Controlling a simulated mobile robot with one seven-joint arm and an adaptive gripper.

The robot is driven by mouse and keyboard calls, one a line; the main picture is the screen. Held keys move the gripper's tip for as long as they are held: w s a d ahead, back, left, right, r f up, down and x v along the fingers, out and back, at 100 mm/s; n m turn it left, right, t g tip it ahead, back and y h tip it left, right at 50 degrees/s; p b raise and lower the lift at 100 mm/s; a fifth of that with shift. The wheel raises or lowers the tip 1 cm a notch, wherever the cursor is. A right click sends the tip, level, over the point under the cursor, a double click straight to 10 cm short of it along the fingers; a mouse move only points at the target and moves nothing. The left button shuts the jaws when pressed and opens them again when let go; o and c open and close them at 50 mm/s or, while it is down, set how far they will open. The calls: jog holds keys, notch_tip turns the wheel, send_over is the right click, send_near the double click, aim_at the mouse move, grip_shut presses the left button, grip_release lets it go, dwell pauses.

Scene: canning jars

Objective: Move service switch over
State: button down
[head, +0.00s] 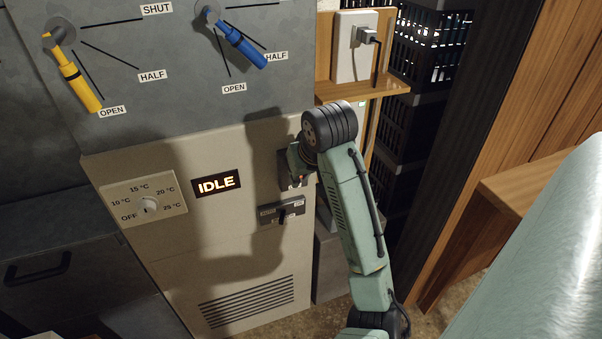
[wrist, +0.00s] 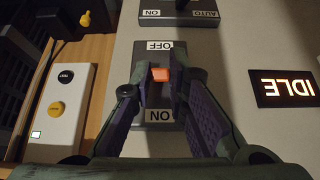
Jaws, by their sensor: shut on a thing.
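In the wrist view, a dark switch plate (wrist: 153,54) has upside-down OFF and ON labels and a lever with an orange tip (wrist: 161,75). The tip appears nearer the OFF label. My gripper (wrist: 160,88) has its fingers on either side of this lever, shut on it. In the head view, my gripper (head: 297,170) is at the cabinet front, and my arm covers much of that plate. Neither plate's label says "service". A second switch plate (head: 268,214), with AUTO and ON labels in the wrist view (wrist: 180,18), sits below in the head view.
The IDLE display (head: 216,184) and a temperature dial (head: 149,205) are left of my gripper. Yellow (head: 80,82) and blue (head: 242,46) valve handles are above. A wooden shelf (head: 360,88) with a plugged socket juts out at upper right. A panel with buttons (wrist: 58,110) shows at left in the wrist view.

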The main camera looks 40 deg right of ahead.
dwell(0.6)
jog(key=c, duration=1.6)
grip_release()
jog(key=shift+o, duration=0.2)
jog(key=v, duration=1.2)
jog(key=shift+w+r, duration=0.15)
jog(key=shift+w, duration=0.1)
jog(key=shift+d, duration=0.1)
